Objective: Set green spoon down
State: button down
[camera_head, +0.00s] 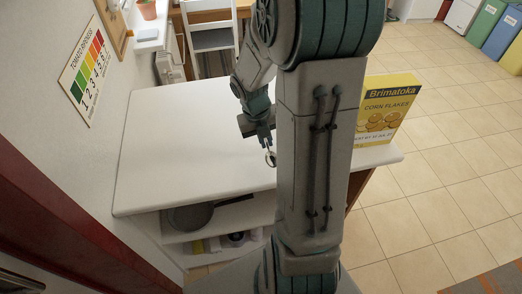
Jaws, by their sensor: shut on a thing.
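My gripper (270,156) is above the white countertop (175,135), near its middle, just left of my large arm link. It is small in this view, and the arm hides part of the area around it. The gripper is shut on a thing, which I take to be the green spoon. The spoon's shape and colour cannot be made out here. I cannot tell whether it touches the counter.
A yellow corn flakes box (388,108) stands at the counter's right end. A dark pan (190,216) sits on the shelf below. A white chair (212,40) is behind the counter. The counter's left half is clear.

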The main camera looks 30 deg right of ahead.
aim_at(263, 156)
jog(key=shift+w+a+f, duration=0.4)
jog(key=shift+a, duration=0.1)
jog(key=shift+f, duration=2)
jog(key=shift+f, duration=0.1)
jog(key=c, duration=1.5)
grip_release()
jog(key=shift+c, duration=0.2)
